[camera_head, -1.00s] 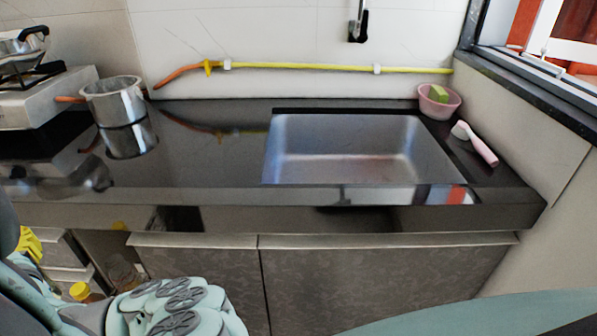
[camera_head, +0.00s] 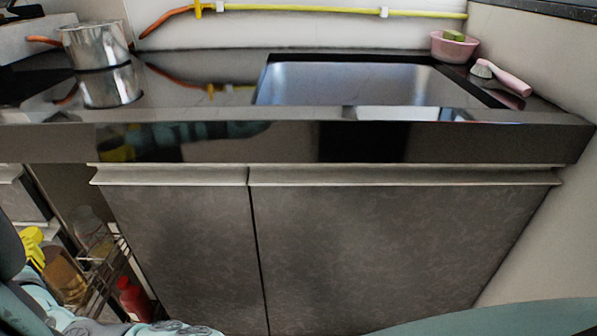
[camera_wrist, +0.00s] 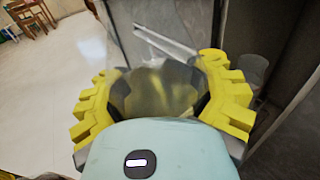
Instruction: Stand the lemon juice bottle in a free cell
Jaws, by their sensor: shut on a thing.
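My gripper (camera_wrist: 160,72) has yellow ribbed fingers on both sides of a see-through, pale yellow bottle (camera_wrist: 160,95), which looks like the lemon juice bottle. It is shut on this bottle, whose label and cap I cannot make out. In the head view the yellow fingers of my gripper (camera_head: 35,247) show at the lower left, left of a wire rack (camera_head: 112,258) in the open bay under the counter. The rack has bottles in it. Its cells are partly hidden, and I cannot tell which are free.
A red bottle (camera_head: 133,300) and a clear jar (camera_head: 88,226) are at the rack. The closed cabinet doors (camera_head: 360,250) stand right of the bay. The black counter (camera_head: 210,140) overhangs above, with a metal pot (camera_head: 95,46) and a sink (camera_head: 350,85).

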